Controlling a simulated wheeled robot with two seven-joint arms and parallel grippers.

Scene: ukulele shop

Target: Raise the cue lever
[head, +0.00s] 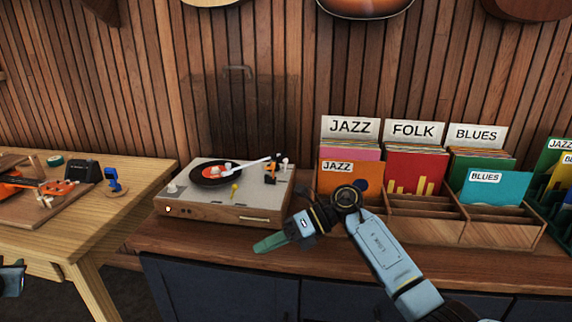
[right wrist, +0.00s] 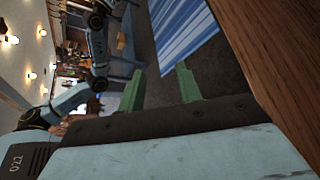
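A record player (head: 225,205) with a pale top and wooden sides stands on the counter. A black record (head: 212,180) with a red label lies on its platter. A white tonearm (head: 255,161) reaches over the record from the right rear. A small part of my left gripper (head: 12,278) shows at the left edge.
Wooden record bins (head: 440,222) labelled jazz, folk and blues stand right of the player. A wooden workbench (head: 120,200) with tools is at the left. A slatted wall is behind. The counter's front strip is clear.

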